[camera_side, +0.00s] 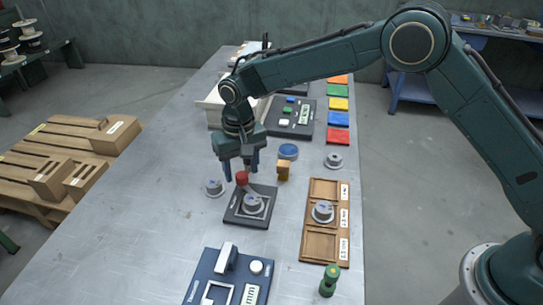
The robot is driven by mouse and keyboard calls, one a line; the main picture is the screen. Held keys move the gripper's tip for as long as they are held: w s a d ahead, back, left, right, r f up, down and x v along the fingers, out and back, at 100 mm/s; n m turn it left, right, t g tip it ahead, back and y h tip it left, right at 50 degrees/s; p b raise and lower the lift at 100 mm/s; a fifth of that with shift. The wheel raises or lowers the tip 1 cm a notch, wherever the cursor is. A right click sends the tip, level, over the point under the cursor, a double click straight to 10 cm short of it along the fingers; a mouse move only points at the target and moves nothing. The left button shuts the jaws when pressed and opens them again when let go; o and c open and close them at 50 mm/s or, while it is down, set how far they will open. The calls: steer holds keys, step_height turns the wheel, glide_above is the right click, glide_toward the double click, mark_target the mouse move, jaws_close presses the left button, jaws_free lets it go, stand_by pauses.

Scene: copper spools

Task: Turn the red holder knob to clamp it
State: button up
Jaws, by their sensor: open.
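The red knob (242,178) stands at the back left of a dark holder plate (238,216). A grey spool (253,204) sits on that plate, just in front of the knob. My gripper (241,174) points down over the knob, with its blue-tipped fingers apart on either side of it. The fingers look level with the knob's top; I cannot tell whether they touch it. The gripper hides the area just behind the knob.
Grey spools stand left of the holder (214,187), in the wooden tray (322,211) and behind it (333,160). A blue device (228,275) and green object (329,281) stand in front.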

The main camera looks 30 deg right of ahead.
mark_target(243, 174)
step_height(243, 174, up, 12)
steer(key=shift+d+r, duration=0.15)
steer(key=shift+r, duration=0.05)
stand_by(0.4)
steer(key=s+d+r+t, duration=0.3)
steer(key=s+d+r, duration=1.1)
steer(key=d, duration=0.2)
steer(key=s+d+f+t, duration=0.1)
steer(key=s+d, duration=0.2)
steer(key=s, duration=0.3)
steer(key=s+d+f, duration=0.2)
steer(key=s, duration=0.5)
steer(key=s+d+f+n+t, duration=0.1)
steer(key=s+d+f, duration=0.1)
steer(key=s, duration=0.5)
steer(key=shift+d+t, duration=0.3)
steer(key=shift+d, duration=0.55)
